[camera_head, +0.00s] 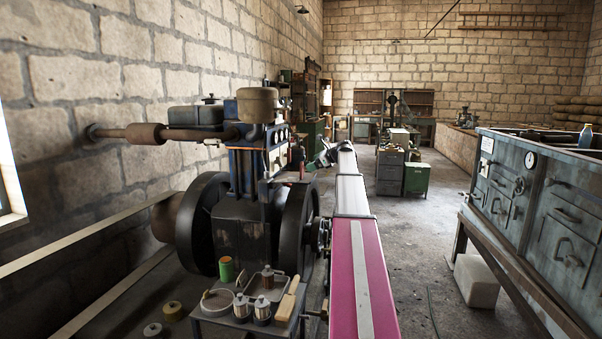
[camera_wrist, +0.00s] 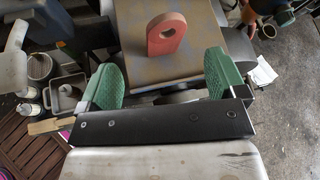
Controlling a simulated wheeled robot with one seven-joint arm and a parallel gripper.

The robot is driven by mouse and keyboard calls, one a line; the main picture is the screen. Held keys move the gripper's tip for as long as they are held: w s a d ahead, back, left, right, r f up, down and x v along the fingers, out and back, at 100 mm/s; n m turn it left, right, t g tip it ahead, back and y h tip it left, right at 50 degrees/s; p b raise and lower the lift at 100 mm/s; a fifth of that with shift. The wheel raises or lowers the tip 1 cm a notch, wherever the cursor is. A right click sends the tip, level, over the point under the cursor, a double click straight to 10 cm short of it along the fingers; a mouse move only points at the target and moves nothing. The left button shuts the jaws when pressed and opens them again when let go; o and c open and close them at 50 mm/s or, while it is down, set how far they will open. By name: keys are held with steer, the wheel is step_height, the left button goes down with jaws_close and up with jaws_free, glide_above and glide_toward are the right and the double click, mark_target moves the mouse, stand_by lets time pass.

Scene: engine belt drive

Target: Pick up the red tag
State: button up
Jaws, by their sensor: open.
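The red tag (camera_wrist: 166,33) is a flat piece with a rounded top and a hole. In the wrist view it stands upright on a brown, worn flat surface (camera_wrist: 188,68), near the top middle of the picture. My gripper (camera_wrist: 162,80) has two green ridged fingers, spread wide apart with nothing between them. The tag lies beyond the fingertips, roughly centred between them, and is not touched. In the head view my arm reaches forward beside the engine; I cannot clearly make out the tag there.
The engine (camera_head: 243,205) with its dark flywheels stands left of my arm. A grey cabinet bench (camera_head: 545,185) is at right. The floor between is mostly clear.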

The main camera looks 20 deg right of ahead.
mark_target(302, 170)
steer(key=x, duration=0.7)
steer(key=shift+w+d+f, duration=0.1)
steer(key=shift+w+f, duration=0.1)
steer(key=shift+f, duration=0.05)
steer(key=c, duration=1.1)
